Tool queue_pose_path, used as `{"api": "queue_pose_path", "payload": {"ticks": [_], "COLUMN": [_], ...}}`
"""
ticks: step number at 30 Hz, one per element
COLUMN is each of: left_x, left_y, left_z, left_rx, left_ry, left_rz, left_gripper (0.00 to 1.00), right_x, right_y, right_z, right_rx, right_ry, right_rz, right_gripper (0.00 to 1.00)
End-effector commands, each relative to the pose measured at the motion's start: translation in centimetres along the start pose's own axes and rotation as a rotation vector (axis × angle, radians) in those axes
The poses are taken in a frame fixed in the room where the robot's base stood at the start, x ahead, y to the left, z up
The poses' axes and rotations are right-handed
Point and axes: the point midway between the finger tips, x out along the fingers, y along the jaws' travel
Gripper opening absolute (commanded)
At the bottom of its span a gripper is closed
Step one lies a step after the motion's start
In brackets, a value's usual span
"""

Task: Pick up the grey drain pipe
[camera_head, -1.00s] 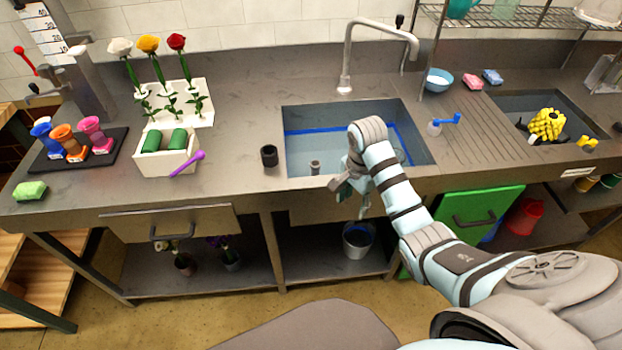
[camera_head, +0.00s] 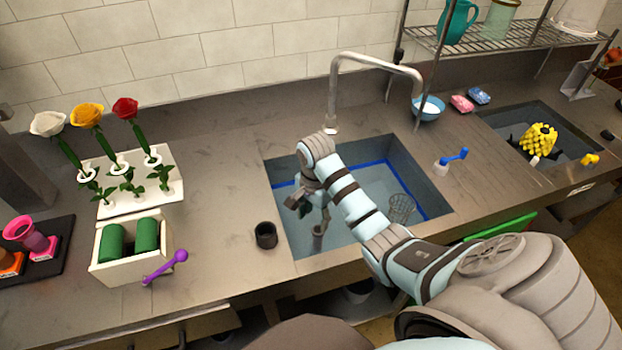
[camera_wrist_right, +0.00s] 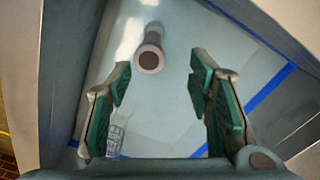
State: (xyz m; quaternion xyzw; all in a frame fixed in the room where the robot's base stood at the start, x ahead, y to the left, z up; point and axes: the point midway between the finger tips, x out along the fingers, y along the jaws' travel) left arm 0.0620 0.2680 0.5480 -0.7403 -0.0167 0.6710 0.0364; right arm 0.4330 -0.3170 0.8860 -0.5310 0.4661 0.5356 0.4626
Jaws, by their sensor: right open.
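The grey drain pipe (camera_head: 318,238) stands upright in the left sink basin (camera_head: 375,180), near its front left part. In the right wrist view, the pipe (camera_wrist_right: 150,57) shows its round dark open end, beyond the fingertips and roughly between them. My right gripper (camera_wrist_right: 160,82) is open and empty, with green pads on both fingers. In the head view, the right gripper (camera_head: 312,200) hangs over the basin just above the pipe, partly hidden by its own wrist. My left gripper is not in view.
A wire basket (camera_head: 401,208) sits in the same basin, right of the pipe. A tall faucet (camera_head: 332,95) arches over the back edge. A black cup (camera_head: 266,235) stands on the counter just left of the basin. A blue line (camera_wrist_right: 265,90) runs along the basin wall.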

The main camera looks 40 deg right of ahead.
Motion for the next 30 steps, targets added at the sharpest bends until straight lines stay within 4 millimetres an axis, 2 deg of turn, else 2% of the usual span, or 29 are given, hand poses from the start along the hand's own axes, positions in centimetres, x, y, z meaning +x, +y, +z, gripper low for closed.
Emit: {"api": "queue_pose_path", "payload": {"ticks": [1, 3, 9, 15, 18, 23, 30], "left_x": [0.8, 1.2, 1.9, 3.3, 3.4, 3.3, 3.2], "left_y": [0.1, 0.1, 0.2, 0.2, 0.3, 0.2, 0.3], "left_z": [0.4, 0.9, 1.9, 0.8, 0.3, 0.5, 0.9], "left_rx": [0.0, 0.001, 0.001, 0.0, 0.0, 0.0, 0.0], "left_ry": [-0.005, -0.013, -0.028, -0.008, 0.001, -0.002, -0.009], "left_rz": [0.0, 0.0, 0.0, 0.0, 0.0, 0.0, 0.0], "left_gripper": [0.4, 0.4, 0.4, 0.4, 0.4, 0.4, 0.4], "right_x": [1.9, 3.8, 6.6, 10.5, 11.2, 11.0, 11.0], "right_y": [0.1, 0.1, 0.1, 0.5, 0.5, 0.5, 0.5], "right_z": [0.1, 0.0, -0.1, -0.3, -0.3, -0.4, -0.4], "right_rx": [0.001, 0.001, 0.002, 0.002, 0.001, 0.002, 0.002], "right_ry": [-0.002, -0.002, 0.0, -0.001, 0.0, 0.0, 0.0], "right_rz": [0.006, 0.007, 0.005, 0.006, 0.004, 0.004, 0.003], "right_gripper": [0.47, 0.47, 0.47, 0.47, 0.47, 0.47, 0.1]}}
